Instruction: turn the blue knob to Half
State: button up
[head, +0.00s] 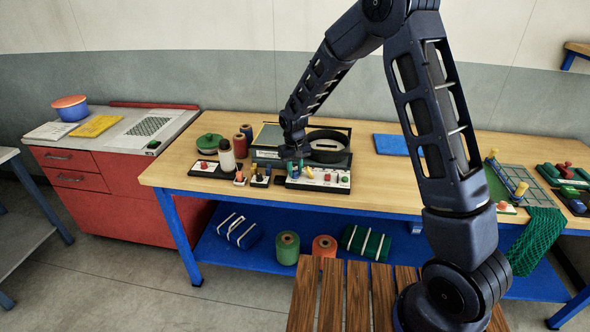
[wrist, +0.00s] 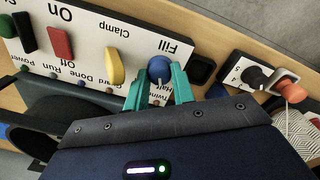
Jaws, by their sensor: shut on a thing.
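The blue knob (wrist: 158,69) sits on a white labelled panel (wrist: 92,40), which appears upside down in the wrist view. The teal fingers of my gripper (wrist: 159,82) are shut on the knob, one on each side. A pale mark shows on the knob's near side, between the fingers; its exact setting is hard to read. The word Fill is printed beyond the knob, and Half is beside the right finger, partly covered. In the head view my gripper (head: 294,163) is down at the panel (head: 318,180) on the workbench, and the arm end partly hides the knob.

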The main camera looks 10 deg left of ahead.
aim_at(295, 171)
jog(key=shift+n, duration=1.8)
jog(key=o, duration=1)
jog(key=shift+r, duration=0.1)
notch_tip(295, 171, up, 11)
jog(key=shift+f, duration=0.2)
jog(key=shift+s, duration=0.1)
